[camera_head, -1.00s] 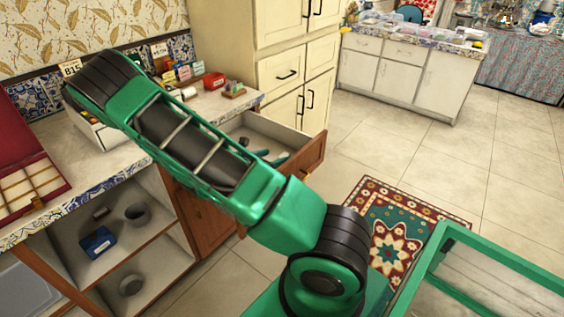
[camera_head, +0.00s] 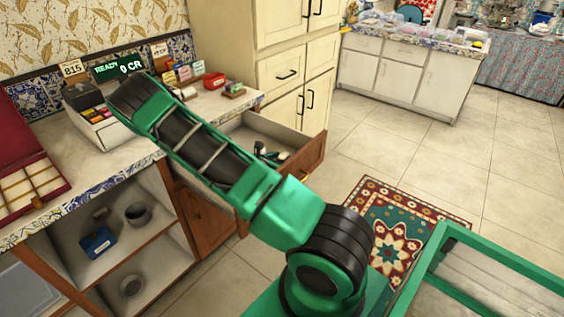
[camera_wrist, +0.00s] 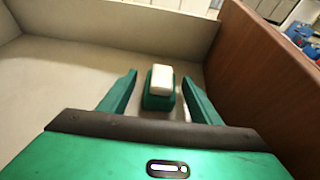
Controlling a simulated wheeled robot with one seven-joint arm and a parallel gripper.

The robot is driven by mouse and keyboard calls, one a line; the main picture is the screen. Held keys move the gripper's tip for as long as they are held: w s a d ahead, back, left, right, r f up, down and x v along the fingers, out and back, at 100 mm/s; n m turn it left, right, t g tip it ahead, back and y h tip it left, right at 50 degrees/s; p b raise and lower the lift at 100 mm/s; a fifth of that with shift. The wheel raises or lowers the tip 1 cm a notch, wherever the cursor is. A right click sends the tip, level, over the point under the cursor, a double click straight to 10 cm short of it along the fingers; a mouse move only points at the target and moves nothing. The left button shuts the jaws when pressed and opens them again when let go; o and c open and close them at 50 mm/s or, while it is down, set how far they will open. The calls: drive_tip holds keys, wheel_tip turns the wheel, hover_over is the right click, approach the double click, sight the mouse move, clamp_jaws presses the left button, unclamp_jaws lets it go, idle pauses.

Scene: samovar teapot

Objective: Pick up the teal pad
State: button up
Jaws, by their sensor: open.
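In the wrist view, a small block with a teal base and a white top, seemingly the teal pad (camera_wrist: 158,101), sits on the floor of the open drawer (camera_wrist: 62,75). My gripper (camera_wrist: 159,82) is open, with one teal finger on each side of the block. Gaps show between the block and both fingers. In the head view, the open drawer (camera_head: 311,154) holds small dark, teal and white shapes, too small to tell apart surely. My arm hides part of the drawer.
The drawer's wooden front (camera_wrist: 268,75) rises close to the right of my gripper. The counter (camera_head: 140,150) above carries a lit display (camera_head: 118,68) and a red box (camera_head: 214,81). A patterned rug (camera_head: 400,220) lies on the tiled floor.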

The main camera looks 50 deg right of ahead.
drive_tip(key=c, duration=1.1)
drive_tip(key=shift+r, duration=0.1)
